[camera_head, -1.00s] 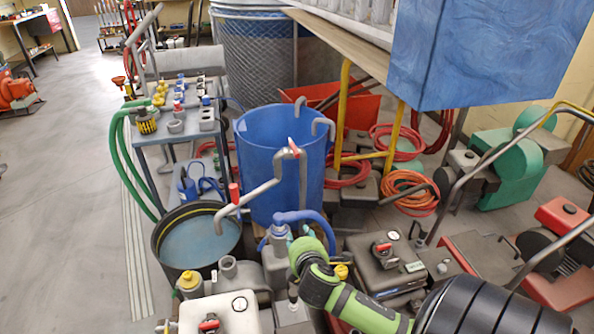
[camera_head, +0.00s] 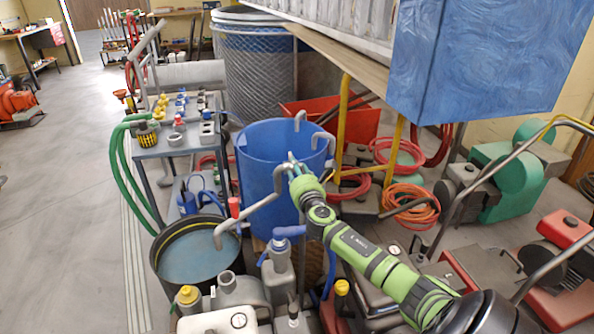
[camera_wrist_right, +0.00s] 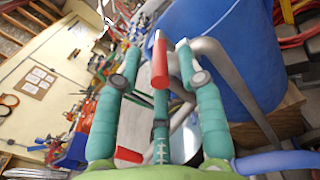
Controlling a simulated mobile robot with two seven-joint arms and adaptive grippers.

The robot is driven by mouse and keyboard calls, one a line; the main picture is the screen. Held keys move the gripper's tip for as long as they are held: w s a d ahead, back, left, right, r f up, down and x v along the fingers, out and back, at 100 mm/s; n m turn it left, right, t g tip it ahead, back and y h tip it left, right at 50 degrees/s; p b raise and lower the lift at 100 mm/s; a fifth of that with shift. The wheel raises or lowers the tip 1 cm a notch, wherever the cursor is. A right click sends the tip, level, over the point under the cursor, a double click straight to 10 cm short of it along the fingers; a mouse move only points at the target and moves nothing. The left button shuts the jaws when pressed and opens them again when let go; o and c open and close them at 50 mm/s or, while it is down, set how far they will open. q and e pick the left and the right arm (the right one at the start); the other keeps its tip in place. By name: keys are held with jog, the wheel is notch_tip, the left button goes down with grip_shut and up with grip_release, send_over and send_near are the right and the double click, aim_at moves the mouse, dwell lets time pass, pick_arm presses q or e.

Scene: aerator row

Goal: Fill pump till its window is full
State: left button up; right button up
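A grey pump body (camera_head: 238,289) with an open round neck stands at the front. A white-topped unit (camera_head: 212,324) with a dark round dial or window is just in front of it; its reading is too small to tell. A bent grey pipe (camera_head: 262,199) slants from the blue barrel (camera_head: 262,165) over a black tub of water (camera_head: 192,254). My right gripper (camera_head: 294,168) is at the pipe's upper end, in front of the barrel. In the right wrist view its teal fingers are spread, with a red handle (camera_wrist_right: 159,62) between or just beyond the tips. My left gripper is out of view.
A grey bottle-shaped unit with a blue cap (camera_head: 280,265) stands beside the pump. A trolley of fittings (camera_head: 172,145) is behind the tub. A large blue block (camera_head: 490,60) overhangs at right, above coiled hoses (camera_head: 410,200). Open floor lies at left.

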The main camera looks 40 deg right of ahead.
jog(key=shift+w, duration=0.2)
grip_shut()
